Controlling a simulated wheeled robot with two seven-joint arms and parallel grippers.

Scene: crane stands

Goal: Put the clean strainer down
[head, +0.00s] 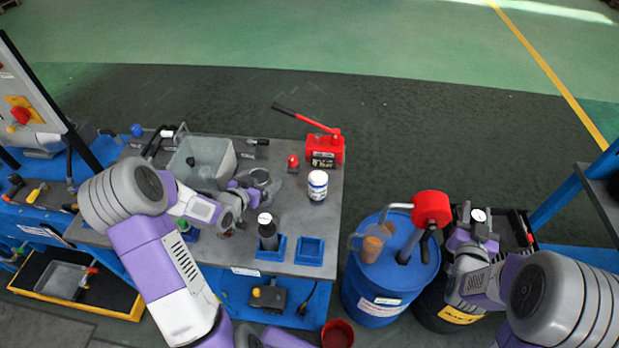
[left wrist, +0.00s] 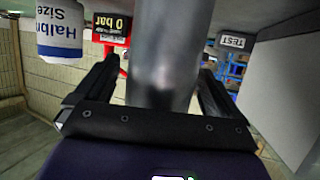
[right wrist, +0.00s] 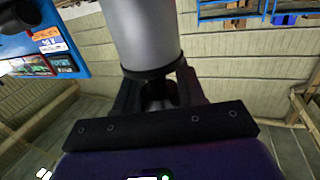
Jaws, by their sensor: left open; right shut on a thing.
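A shiny grey metal cylinder (left wrist: 165,50), apparently the strainer, stands upright between the open fingers of my left gripper (left wrist: 157,88). In the head view the gripper (head: 246,190) is low over the grey workbench (head: 310,218), and the cylinder (head: 261,178) shows just beyond it. Whether its base rests on the bench is hard to see. My right gripper (head: 472,236) is over the dark drum on the right. It is shut on the narrow dark part of a grey cylinder with a black collar (right wrist: 145,35); its fingertips are partly hidden.
On the bench are a grey tub (head: 203,162), a white jar (head: 317,186), a red hand pump (head: 325,147), a black bottle (head: 267,232) and an empty blue holder (head: 310,250). A blue drum (head: 375,290) with a red-topped pump stands between bench and dark drum (head: 438,312).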

